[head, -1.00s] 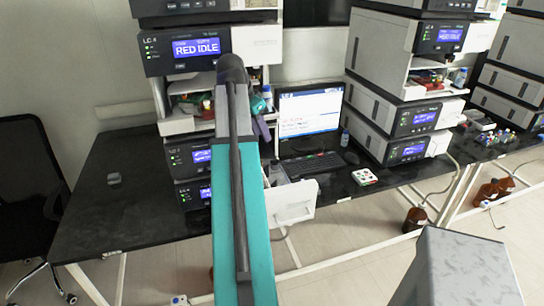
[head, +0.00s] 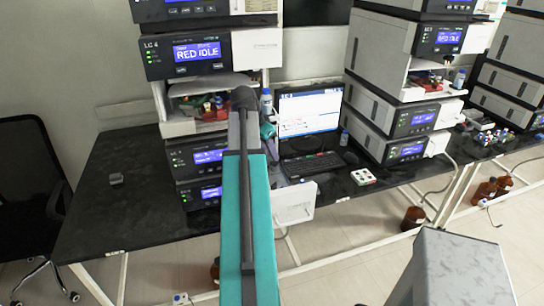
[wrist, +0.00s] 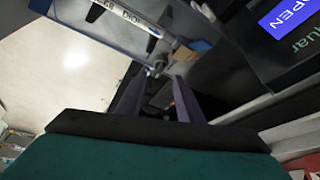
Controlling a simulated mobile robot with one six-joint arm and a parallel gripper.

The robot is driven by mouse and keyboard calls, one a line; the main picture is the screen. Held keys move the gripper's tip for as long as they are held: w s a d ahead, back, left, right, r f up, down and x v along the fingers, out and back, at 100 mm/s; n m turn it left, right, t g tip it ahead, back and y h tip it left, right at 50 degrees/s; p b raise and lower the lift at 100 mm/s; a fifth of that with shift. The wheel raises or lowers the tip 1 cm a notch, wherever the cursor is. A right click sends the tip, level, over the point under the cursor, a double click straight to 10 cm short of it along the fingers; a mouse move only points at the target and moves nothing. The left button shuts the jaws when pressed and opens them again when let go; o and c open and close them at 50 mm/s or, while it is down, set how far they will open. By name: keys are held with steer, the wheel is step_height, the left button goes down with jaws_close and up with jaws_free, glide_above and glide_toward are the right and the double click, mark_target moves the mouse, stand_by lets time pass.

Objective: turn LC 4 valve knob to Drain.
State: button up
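The LC 4 unit (head: 158,55) is at the upper left in the head view, with a lit display reading RED IDLE. I cannot make out its valve knob in the head view; my arm covers part of the stack. My gripper (head: 270,135) shows just right of my arm's end, beside the stack's open shelf. In the wrist view its two purple-grey fingers (wrist: 160,80) stand apart. A small grey metal piece (wrist: 158,68) appears near the fingertips, beside a tan block (wrist: 188,50). I cannot tell whether it is the knob or whether the fingers touch it.
A blue display reading OPEN (wrist: 288,18) is at the upper right of the wrist view. A monitor (head: 308,112) and keyboard (head: 312,164) stand right of the stack. A second instrument stack (head: 400,75) is farther right. The black bench (head: 105,205) is mostly clear at left.

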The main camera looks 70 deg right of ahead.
mark_target(272, 162)
steer(key=shift+p+x, duration=0.55)
steer(key=shift+x, duration=1.55)
